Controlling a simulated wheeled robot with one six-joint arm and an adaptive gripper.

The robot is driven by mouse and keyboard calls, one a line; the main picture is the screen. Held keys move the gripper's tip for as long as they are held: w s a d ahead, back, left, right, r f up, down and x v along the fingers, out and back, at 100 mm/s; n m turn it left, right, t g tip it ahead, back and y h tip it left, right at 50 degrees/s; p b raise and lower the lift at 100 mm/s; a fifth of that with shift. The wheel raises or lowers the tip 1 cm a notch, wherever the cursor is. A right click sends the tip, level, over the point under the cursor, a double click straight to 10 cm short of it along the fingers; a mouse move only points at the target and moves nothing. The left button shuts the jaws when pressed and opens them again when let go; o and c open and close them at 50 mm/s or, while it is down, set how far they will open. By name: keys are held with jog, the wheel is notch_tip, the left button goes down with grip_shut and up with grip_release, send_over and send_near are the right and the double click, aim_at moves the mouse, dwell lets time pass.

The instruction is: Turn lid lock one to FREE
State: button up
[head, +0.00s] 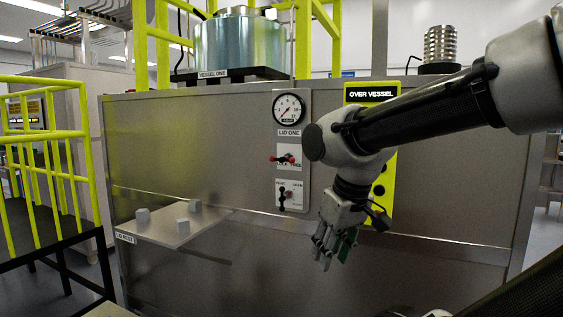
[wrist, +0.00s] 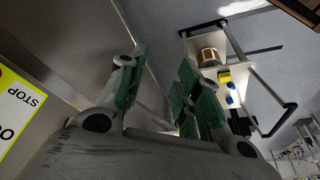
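The lid one panel (head: 304,130) is a pale plate on the steel cabinet front. My gripper (head: 334,258) hangs below and right of the panel, pointing down, apart from the lock. In the wrist view its green-padded fingers (wrist: 158,92) are spread with nothing between them. The lock is not in the wrist view.
The panel also carries a gauge (head: 288,109) and a lower black lever (head: 284,195). A yellow OVER VESSEL plate (head: 383,185) is partly behind my arm. A shelf with grey blocks (head: 170,227) juts out lower left. Yellow railings (head: 50,160) stand at left. A wheeled cart (wrist: 222,75) shows in the wrist view.

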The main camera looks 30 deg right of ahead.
jog(key=w+f+n+g, duration=0.1)
jog(key=w+f+g, duration=0.1)
jog(key=w, duration=0.2)
jog(key=n+t+h, duration=0.3)
jog(key=h, duration=1.3)
send_near(281, 160)
jog(key=x, duration=0.3)
jog(key=shift+m, duration=0.3)
jog(key=x, duration=0.7)
jog(key=shift+w+d, duration=0.1)
jog(key=shift+d, duration=0.2)
